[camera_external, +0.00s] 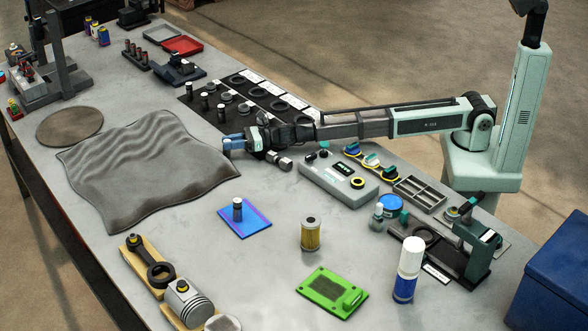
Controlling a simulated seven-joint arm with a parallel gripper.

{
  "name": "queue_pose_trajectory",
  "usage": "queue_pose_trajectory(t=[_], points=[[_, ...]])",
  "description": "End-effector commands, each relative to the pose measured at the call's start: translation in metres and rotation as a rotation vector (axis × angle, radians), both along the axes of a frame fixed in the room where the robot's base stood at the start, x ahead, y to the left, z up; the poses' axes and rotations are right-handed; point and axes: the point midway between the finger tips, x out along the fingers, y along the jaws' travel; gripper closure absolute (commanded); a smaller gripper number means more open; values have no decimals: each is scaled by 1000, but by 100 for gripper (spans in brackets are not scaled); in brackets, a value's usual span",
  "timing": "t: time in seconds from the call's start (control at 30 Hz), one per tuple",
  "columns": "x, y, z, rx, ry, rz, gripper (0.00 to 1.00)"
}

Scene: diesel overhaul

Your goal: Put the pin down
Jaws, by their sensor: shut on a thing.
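My gripper (229,143) has blue fingers pointing left. It is shut on the pin, low over the table between the grey cloth and the black mat. The pin is mostly hidden at the fingertips and too small to make out clearly. I cannot tell whether it touches the table.
A rumpled grey cloth (145,165) lies left of my gripper. A black mat (185,98) with rings and upright pins lies behind it. A metal cylinder (285,163) and grey meter box (330,180) are to the right.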

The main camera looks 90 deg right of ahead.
Motion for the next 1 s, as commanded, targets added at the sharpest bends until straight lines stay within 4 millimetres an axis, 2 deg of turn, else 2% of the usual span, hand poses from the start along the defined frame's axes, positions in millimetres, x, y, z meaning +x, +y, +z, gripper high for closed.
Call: queue_pose_trajectory(t=[0.37, 1.0], points=[[0, 0, 11, -1, -1, 2, 100], [0, 0, 72, -1, -3, 1, 100]])
